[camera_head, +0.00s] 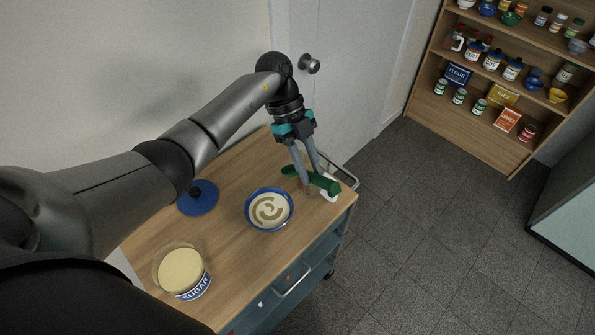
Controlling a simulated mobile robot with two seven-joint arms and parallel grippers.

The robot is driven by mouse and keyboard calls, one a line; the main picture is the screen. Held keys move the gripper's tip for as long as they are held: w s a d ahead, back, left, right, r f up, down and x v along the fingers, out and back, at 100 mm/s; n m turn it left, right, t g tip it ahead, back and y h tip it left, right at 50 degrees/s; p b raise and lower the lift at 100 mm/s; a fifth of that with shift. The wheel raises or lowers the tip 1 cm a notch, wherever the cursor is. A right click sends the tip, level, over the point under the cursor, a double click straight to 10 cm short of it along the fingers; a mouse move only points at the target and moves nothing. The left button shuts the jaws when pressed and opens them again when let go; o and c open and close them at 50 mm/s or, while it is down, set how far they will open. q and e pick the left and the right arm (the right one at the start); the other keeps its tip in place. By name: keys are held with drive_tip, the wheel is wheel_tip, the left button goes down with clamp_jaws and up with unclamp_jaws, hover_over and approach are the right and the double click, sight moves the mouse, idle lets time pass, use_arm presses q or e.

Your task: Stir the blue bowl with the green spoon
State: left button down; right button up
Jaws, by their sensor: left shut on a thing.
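The blue bowl (286,221) stands on the wooden cart top, with pale contents that show a brown swirl. My left gripper (307,183) comes down from above, to the right of the bowl. It is shut on the green spoon (327,185), which lies roughly level between its fingers, apart from the bowl. Part of the spoon is hidden by the fingers. A white object (331,189), perhaps a spoon rest, shows beneath or just behind the spoon; I cannot tell whether they touch. My right gripper is not in view.
The wooden cart top (235,245) has a sugar container (193,288) at the front left and a blue lid (198,198) left of the bowl. A door with a knob (309,64) is behind. Shelves (470,110) with jars and boxes stand at the upper right.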

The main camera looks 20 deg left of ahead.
use_arm(q)
drive_tip(key=shift+s+a+f+n+t+h+b, duration=0.25)
drive_tip(key=shift+s+a+f+n+t+b, duration=0.35)
drive_tip(key=shift+f+n+b, duration=0.95)
drive_tip(key=shift+s+a+f+n+t+h+b, duration=0.3)
drive_tip(key=shift+a+f+n+t+b, duration=0.35)
drive_tip(key=shift+f, duration=1.65)
drive_tip(key=shift+s+a+f+n+t+h+b, duration=0.35)
drive_tip(key=shift+a+f+n+b, duration=0.65)
drive_tip(key=shift+f, duration=0.95)
drive_tip(key=shift+s+d, duration=0.1)
drive_tip(key=shift+d, duration=0.1)
